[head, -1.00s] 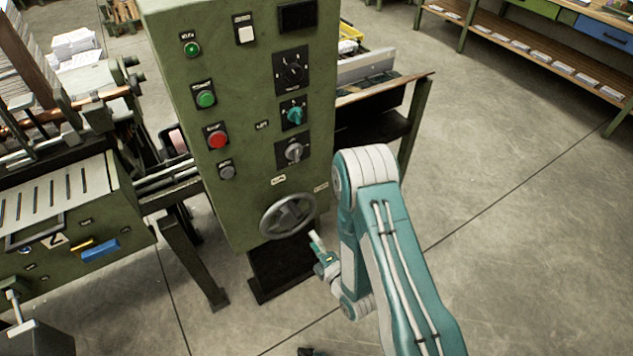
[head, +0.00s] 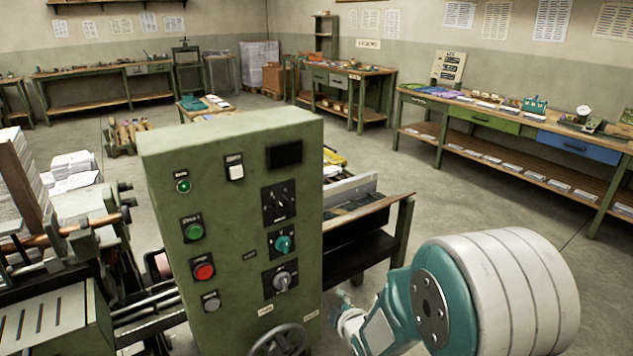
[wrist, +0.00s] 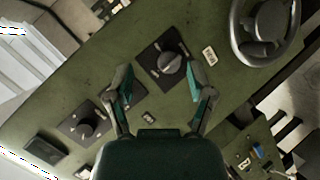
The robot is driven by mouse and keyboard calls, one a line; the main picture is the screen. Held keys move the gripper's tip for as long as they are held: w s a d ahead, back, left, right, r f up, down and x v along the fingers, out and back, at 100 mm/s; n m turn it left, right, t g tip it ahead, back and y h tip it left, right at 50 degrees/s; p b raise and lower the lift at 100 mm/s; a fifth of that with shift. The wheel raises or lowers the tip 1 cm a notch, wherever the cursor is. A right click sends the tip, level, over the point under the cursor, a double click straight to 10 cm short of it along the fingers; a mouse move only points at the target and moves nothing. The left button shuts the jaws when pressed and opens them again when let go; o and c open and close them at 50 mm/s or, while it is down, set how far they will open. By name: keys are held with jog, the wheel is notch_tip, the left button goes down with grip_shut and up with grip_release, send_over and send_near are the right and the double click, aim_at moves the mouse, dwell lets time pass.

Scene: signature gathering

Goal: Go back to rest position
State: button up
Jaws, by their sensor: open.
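My gripper (wrist: 160,93) is open and empty in the wrist view, its two fingers spread in front of the green control panel (wrist: 120,70). A grey rotary knob (wrist: 170,62) shows beyond and between the fingertips; I see no contact. In the head view my gripper is small and mostly hidden behind my own arm, so its fingers are hard to make out there. The panel (head: 232,140) stands upright left of my arm, with a green button (head: 193,231), a red button (head: 204,270), rotary knobs and a handwheel (head: 278,340) at its bottom.
The machine (head: 60,310) stands left of the panel, and a dark table (head: 365,245) is behind it. Workbenches (head: 520,125) line the walls at the back and right. The concrete floor (head: 430,185) between the table and the right bench is clear.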

jog(key=s+d+r+m+g+h, duration=0.2)
jog(key=s+d+r+m, duration=0.35)
jog(key=s+r, duration=0.25)
jog(key=s+d+r+m+g+h, duration=0.2)
jog(key=s+d+r+m, duration=0.2)
jog(key=s+r+m, duration=0.35)
jog(key=s+d+r+m+g, duration=0.1)
jog(key=s+r+m+g, duration=0.1)
jog(key=s, duration=0.9)
jog(key=shift+s+m, duration=0.4)
jog(key=shift+m, duration=0.1)
jog(key=shift+o, duration=0.4)
jog(key=shift+r, duration=0.1)
